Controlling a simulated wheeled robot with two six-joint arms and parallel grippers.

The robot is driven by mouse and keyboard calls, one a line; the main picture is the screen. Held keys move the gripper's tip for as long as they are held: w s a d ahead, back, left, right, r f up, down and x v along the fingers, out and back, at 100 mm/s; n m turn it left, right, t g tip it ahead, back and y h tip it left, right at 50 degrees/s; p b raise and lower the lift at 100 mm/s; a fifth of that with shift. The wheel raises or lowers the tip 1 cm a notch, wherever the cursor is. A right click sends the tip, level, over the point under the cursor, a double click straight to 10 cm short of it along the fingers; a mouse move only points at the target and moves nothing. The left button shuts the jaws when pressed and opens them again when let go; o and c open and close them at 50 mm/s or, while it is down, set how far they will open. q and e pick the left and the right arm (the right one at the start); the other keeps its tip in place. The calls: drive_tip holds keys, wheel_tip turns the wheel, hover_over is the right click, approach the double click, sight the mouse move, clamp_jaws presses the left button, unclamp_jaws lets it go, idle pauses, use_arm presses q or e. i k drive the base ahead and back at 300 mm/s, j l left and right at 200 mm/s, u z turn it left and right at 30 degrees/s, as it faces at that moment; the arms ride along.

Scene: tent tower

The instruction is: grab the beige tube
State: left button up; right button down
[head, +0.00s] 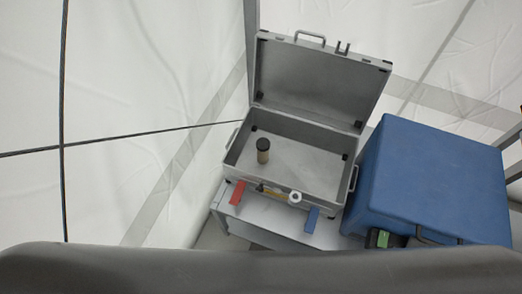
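The case lid (316,84) is raised at the back. Neither my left gripper nor my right gripper is in the head view.
The case rests on a grey table (265,222). A red block (237,193), a blue block (311,220) and a white roll (295,197) are along its front. A large blue box (430,175) stands close on the right. White tent walls surround the left and back.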

sight(263, 157)
drive_tip(key=k+l+z, duration=0.1)
drive_tip(key=l, duration=0.3)
drive_tip(key=k+l+z, duration=0.1)
drive_tip(key=l, duration=0.3)
drive_tip(key=k+l+z, duration=0.1)
drive_tip(key=k+l, duration=0.15)
drive_tip(key=l, duration=0.2)
drive_tip(key=k+l+z, duration=0.1)
drive_tip(key=l, duration=0.35)
